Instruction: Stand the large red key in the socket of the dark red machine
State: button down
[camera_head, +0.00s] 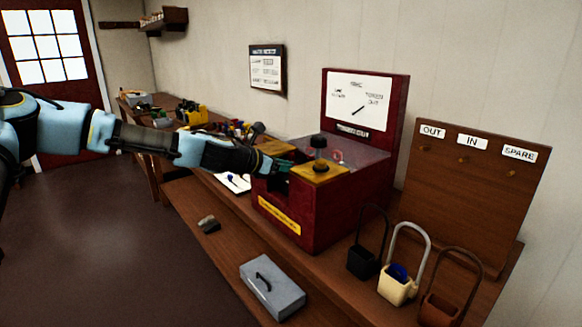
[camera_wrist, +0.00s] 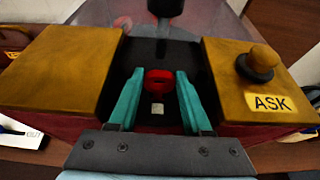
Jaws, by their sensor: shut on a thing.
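The dark red machine (camera_head: 325,215) stands on the bench with an upright dial panel at its back. My gripper (camera_head: 283,172) is at the machine's top, in the dark gap between two yellow blocks. In the wrist view my gripper (camera_wrist: 159,78) has its teal fingers on either side of a red ring-shaped piece, the large red key (camera_wrist: 158,75), and is shut on it. The key's lower part and the socket are hidden or too dark to make out, so I cannot tell whether the key is in the socket.
A grey box (camera_head: 271,287) lies in front of the machine. Black, cream and brown baskets stand at right before a board (camera_head: 470,200) labelled OUT, IN, SPARE.

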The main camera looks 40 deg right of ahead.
jog(key=shift+c, duration=1.3)
grip_release()
jog(key=p+v, duration=0.2)
jog(key=v, duration=0.5)
jog(key=shift+a+r, duration=0.1)
